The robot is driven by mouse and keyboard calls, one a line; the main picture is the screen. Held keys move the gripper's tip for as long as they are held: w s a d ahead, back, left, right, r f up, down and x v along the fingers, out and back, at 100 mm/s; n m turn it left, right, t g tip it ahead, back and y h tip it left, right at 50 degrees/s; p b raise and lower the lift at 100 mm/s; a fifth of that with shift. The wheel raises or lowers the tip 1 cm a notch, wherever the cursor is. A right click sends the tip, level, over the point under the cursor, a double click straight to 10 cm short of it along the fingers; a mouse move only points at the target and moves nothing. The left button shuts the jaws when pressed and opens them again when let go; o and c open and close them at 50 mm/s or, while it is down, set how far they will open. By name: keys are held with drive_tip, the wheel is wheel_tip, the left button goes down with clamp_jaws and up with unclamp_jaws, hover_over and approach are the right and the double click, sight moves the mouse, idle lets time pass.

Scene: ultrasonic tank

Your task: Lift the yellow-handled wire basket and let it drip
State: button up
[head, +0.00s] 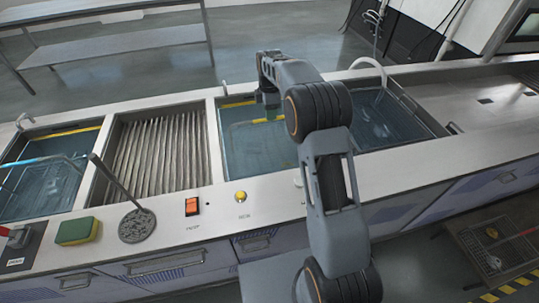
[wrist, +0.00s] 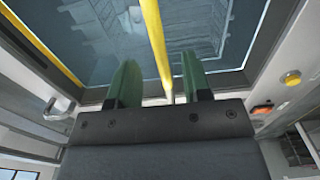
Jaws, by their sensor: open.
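The yellow handle (wrist: 153,25) of the wire basket runs between my gripper's two green fingers in the wrist view. The basket's mesh (wrist: 205,28) shows faintly under the water of the middle tank (head: 250,150). My gripper (wrist: 160,65) is open, with a finger on each side of the handle and a gap to each. In the head view my gripper (head: 270,108) is over this tank, and a short piece of yellow handle (head: 281,118) shows beside it. My arm hides the tank's right part.
A ribbed drain bay (head: 160,150) lies left of the tank. A tank with a blue handle (head: 45,160) is at far left, and one with a white handle (head: 370,62) at right. A sponge (head: 77,231) and round skimmer (head: 137,226) lie on the front ledge.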

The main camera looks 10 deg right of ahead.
wheel_tip(320, 180, down, 6)
drive_tip(key=shift+p, duration=0.3)
drive_tip(key=shift+a, duration=0.1)
drive_tip(key=shift+c, duration=0.2)
clamp_jaws()
drive_tip(key=shift+r, duration=0.15)
